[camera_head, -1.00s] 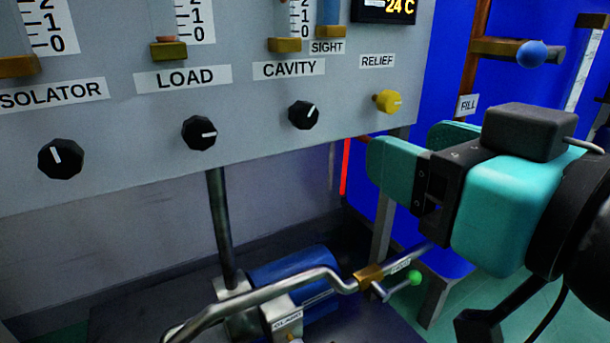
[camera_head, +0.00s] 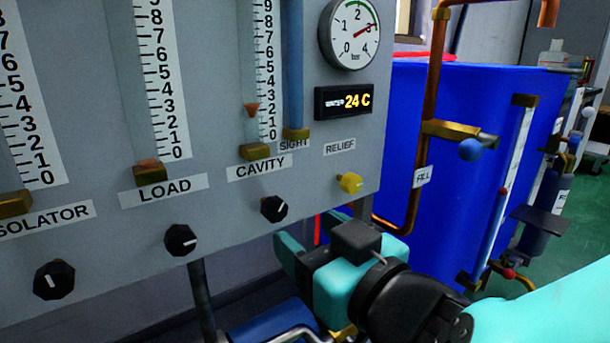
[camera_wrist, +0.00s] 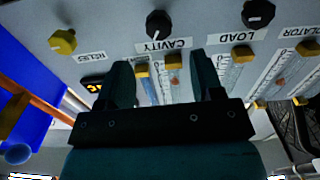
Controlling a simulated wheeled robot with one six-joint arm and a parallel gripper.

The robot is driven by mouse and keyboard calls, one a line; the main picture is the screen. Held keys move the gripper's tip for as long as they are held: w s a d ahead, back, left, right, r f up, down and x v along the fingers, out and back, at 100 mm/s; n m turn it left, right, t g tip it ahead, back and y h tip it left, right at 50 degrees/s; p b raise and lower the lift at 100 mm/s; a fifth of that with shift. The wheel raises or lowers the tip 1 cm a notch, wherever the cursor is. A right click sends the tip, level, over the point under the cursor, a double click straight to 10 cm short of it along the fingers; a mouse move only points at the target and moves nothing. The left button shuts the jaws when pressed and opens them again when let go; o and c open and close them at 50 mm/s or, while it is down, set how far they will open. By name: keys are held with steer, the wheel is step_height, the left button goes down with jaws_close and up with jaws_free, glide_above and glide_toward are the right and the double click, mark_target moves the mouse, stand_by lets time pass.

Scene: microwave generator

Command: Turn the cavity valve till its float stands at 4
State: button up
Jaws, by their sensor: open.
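The cavity valve (camera_head: 274,208) is a black knob with a white pointer line, below the CAVITY label on the grey panel. It also shows in the wrist view (camera_wrist: 158,24), where the panel appears upside down. The orange cavity float (camera_head: 251,110) stands at about 2 on its scale (camera_head: 267,75). My gripper (camera_head: 305,245) is below and right of the knob, apart from it. In the wrist view my gripper (camera_wrist: 163,78) has its teal fingers spread with nothing between them, and the knob lies beyond the fingertips.
The load knob (camera_head: 181,240) and isolator knob (camera_head: 54,280) are left of the cavity valve; the yellow relief knob (camera_head: 350,183) is close to its right. A copper pipe (camera_head: 430,110) and blue tank (camera_head: 480,140) stand right of the panel. A blue cylinder (camera_head: 272,322) lies below.

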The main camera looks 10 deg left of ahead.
mark_target(278, 210)
steer(key=p+x, duration=0.3)
steer(key=x, duration=0.6)
steer(key=shift+w, duration=0.1)
